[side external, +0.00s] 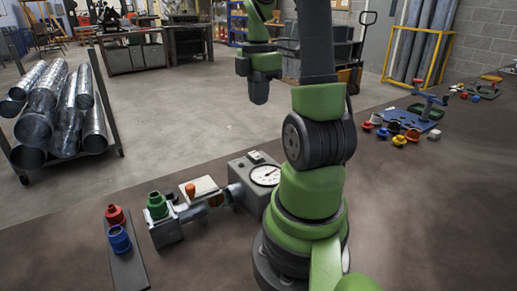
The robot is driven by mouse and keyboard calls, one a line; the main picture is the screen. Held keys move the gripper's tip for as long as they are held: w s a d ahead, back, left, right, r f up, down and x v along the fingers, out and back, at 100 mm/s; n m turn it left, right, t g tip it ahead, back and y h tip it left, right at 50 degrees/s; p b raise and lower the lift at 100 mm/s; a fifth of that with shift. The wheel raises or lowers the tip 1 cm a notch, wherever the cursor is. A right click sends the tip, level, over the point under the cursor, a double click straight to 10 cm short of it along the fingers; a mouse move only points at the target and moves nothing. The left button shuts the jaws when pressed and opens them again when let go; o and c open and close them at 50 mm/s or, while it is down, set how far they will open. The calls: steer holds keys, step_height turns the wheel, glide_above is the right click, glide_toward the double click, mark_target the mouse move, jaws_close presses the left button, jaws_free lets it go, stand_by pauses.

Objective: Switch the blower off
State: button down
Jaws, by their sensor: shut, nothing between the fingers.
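The blower appears to be the grey box (241,172) on the brown bench, just left of my arm's base. A round white dial gauge (265,175) is on its face, with a thin needle. A small light-and-dark fitting (256,156) on its top may be the switch; its position is too small to tell. A grey pipe (201,209) runs left from the box to a block with a green fitting (157,205). My gripper (258,98) points down, high above and behind the box in the picture, apart from everything. It is shut and empty.
An orange-topped knob (190,189) stands by the pipe. Red (115,215) and blue (119,239) fittings stand on a dark strip at left. Several coloured fittings surround a blue fixture (408,118) at right. A rack of metal ducts (60,105) stands beyond the bench.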

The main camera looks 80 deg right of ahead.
mark_target(259, 157)
step_height(259, 157, down, 14)
stand_by(0.8)
